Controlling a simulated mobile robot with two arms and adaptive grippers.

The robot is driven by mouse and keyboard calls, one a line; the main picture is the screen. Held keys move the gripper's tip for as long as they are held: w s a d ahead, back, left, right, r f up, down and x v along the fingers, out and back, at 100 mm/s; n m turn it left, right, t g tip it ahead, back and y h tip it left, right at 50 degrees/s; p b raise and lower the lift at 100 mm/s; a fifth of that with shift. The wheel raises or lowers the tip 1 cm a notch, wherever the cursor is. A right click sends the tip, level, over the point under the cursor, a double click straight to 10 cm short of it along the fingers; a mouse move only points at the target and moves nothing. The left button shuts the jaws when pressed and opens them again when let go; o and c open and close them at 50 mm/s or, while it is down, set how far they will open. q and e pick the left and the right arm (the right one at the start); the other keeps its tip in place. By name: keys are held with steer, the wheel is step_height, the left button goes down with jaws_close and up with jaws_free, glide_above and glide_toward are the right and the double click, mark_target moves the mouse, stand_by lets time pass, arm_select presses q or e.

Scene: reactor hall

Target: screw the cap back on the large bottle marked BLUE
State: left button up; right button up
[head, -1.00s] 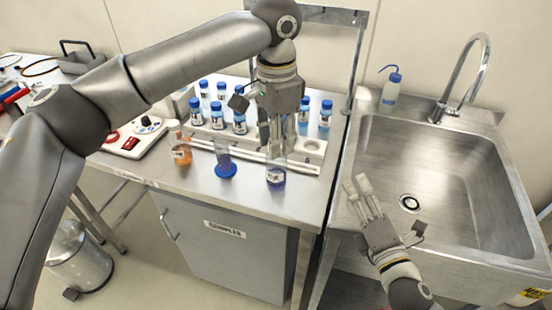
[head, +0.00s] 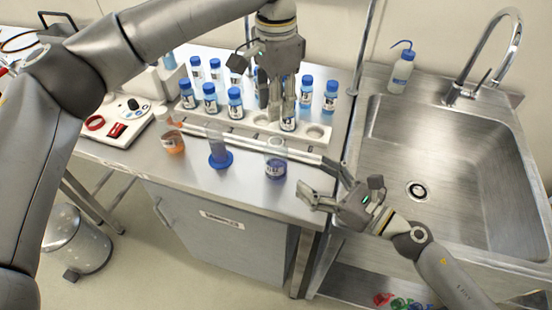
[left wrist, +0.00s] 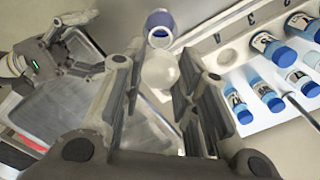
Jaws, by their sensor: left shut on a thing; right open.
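The large bottle (head: 276,168) stands upright near the table's front edge, with blue liquid and a small label too blurred to read surely. In the left wrist view its open mouth (left wrist: 159,36) shows just beyond my fingers. My left gripper (head: 277,118) is above and behind it, pointing down, shut on a pale round cap (left wrist: 160,70). The cap is apart from the bottle and is hidden in the head view. My right gripper (head: 318,193) is open and empty at the table's front right edge, right of the bottle and lower in the picture.
A white rack (head: 262,122) with several blue-capped bottles stands behind. A cylinder on a blue base (head: 220,158) and an orange bottle (head: 173,143) stand left of the large bottle. A sink (head: 460,215) lies to the right.

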mark_target(285, 157)
steer(key=x, duration=1.2)
steer(key=shift+w, duration=0.1)
arm_select(q)
steer(key=shift+f, duration=0.1)
arm_select(e)
steer(key=c, duration=1.6)
arm_select(q)
steer(key=shift+f, duration=2.45)
steer(key=shift+f, duration=0.1)
steer(key=shift+f, duration=0.8)
steer(key=shift+f, duration=0.55)
arm_select(e)
jaws_close()
